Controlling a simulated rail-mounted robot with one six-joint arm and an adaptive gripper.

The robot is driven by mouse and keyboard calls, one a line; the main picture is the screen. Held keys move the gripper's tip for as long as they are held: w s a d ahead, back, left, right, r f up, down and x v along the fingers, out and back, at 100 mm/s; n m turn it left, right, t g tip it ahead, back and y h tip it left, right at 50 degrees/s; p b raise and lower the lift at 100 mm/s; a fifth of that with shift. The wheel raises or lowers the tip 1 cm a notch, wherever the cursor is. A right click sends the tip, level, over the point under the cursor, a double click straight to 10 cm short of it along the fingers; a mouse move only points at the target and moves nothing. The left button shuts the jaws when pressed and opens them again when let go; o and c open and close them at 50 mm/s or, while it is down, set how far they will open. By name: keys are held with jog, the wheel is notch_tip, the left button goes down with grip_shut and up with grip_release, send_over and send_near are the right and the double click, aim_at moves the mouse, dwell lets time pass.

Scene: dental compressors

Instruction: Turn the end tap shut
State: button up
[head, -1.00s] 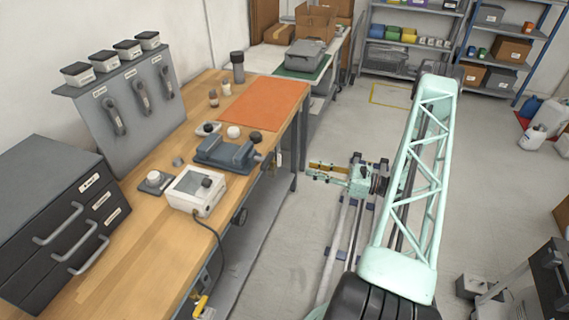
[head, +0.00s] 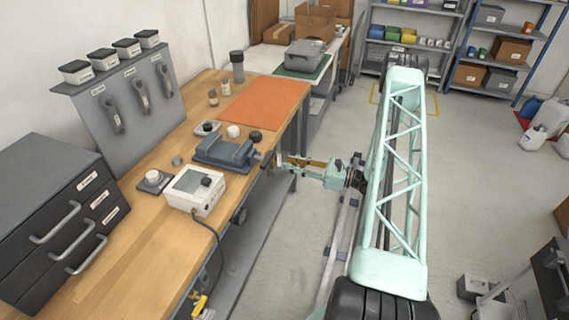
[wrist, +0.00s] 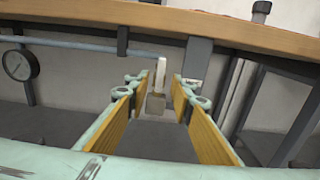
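I see no contact. In the head view my gripper (head: 287,166) points left at the bench's side, near its far end; the tap is hardly visible there.
The wooden bench top (wrist: 230,37) overhangs just above the tap. A bench leg (wrist: 198,62) stands close behind it on the right, and a gauge (wrist: 20,64) sits on the left. A yellow-handled tap (head: 199,306) hangs at the bench's near end.

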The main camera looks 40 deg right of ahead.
aim_at(279, 160)
jog(key=shift+x, duration=1.65)
jog(key=shift+c, duration=0.7)
grip_shut()
